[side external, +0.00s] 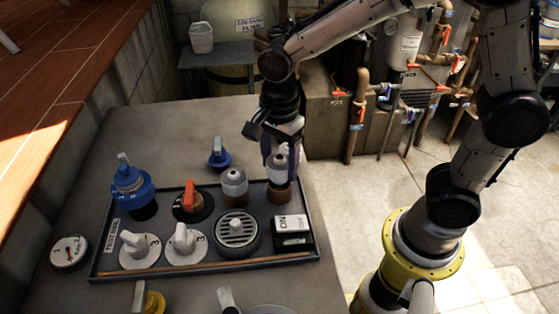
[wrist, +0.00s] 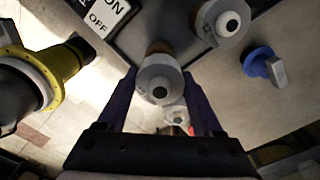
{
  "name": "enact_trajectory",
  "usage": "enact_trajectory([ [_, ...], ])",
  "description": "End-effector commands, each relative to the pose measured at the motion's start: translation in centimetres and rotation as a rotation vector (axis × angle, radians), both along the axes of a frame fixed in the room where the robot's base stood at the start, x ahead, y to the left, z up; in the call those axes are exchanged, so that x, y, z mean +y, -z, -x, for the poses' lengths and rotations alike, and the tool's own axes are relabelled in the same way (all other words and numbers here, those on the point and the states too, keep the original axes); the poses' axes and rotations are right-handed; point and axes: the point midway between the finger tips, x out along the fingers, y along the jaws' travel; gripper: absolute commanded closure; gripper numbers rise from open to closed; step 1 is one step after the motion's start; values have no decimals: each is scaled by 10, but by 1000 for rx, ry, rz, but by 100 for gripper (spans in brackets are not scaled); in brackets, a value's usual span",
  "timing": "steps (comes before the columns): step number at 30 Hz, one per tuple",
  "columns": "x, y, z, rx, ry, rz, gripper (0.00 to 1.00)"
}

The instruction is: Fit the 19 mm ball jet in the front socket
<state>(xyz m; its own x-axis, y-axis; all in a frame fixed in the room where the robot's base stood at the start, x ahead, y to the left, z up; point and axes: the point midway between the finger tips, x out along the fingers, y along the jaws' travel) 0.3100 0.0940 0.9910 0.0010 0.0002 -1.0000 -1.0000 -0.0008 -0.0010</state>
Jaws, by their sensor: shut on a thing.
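My gripper (side external: 281,156) points down over the back right corner of the tray, shut on a grey ball jet (side external: 279,171) with a pale ball top. In the wrist view, the jet (wrist: 159,82) stands between the two purple fingers (wrist: 161,92). A brown round socket (side external: 281,196) shows directly under it. I cannot tell whether the jet is seated or just above; its lower end is hidden. A second grey jet (side external: 234,182) stands upright on another brown base to the left, and also shows in the wrist view (wrist: 221,24).
The black tray (side external: 105,262) also holds a blue-capped fitting (side external: 131,184), an orange-handled valve (side external: 192,202), two white dials (side external: 140,249), a round grille (side external: 238,232) and an ON/OFF switch (side external: 291,231). A blue knob (side external: 218,155) lies behind the tray. A gauge (side external: 69,252) lies left.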

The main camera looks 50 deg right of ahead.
Motion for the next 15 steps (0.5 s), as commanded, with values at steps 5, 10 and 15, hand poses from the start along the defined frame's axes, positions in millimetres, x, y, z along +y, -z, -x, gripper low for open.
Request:
enact_trajectory([
  [5, 0, 4, 0, 2, 0, 1, 86],
  [10, 0, 11, 0, 1, 0, 0, 86],
  [15, 0, 17, 0, 1, 0, 0, 86],
])
